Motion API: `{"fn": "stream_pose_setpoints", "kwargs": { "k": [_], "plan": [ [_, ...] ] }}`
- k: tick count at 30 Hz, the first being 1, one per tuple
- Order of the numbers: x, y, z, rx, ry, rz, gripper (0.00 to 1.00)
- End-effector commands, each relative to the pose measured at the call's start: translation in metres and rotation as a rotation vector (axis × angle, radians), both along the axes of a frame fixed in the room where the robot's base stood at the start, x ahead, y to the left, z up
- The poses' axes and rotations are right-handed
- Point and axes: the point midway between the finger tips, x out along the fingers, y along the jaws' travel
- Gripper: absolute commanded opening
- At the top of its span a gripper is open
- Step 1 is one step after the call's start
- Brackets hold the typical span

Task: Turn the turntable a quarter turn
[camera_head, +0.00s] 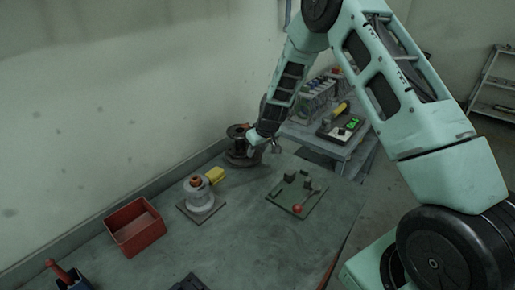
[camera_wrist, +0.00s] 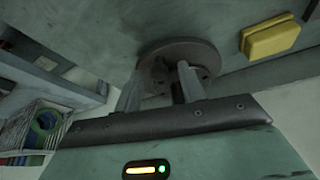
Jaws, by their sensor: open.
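A dark, round, spool-like piece (camera_head: 236,133) stands at the far end of the bench near the wall; it looks like the turntable, though I cannot be sure. In the wrist view its brown-grey disc (camera_wrist: 205,48) shows small holes, with the fingers in front of its lower part. My gripper (camera_head: 268,142) is just right of this piece in the head view. In the wrist view my gripper (camera_wrist: 160,78) is open, with its two fingers apart and pointing at the disc. The fingers hide part of it, and I cannot tell whether they touch it.
A yellow block (camera_head: 215,174) lies nearby, also in the wrist view (camera_wrist: 270,38). A grey cylinder with an orange top (camera_head: 200,197), a red bin (camera_head: 135,228) and a dark board with small blocks and a red ball (camera_head: 294,193) are on the bench. A side table (camera_head: 351,150) stands behind.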

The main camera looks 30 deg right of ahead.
Motion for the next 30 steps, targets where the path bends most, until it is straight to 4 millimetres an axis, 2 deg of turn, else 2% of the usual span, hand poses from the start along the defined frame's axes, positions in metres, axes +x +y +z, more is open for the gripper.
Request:
{"fn": "stream_pose_setpoints", "kwargs": {
  "k": [9, 10, 12, 14, 30],
  "plan": [
    [0.0008, 0.0001, -0.0027, 0.0, 0.0, 0.0, 0.4],
    [0.0008, 0.0001, -0.0026, 0.0, 0.0, 0.0, 0.35],
    [0.0008, 0.0001, -0.0026, 0.0, 0.001, 0.0, 0.15],
    [0.0007, 0.0001, -0.0025, 0.0, 0.001, 0.0, 0.0],
    [0.0029, -0.0043, -0.0045, 0.0, -0.001, 0.062, 0.0]
  ]
}}
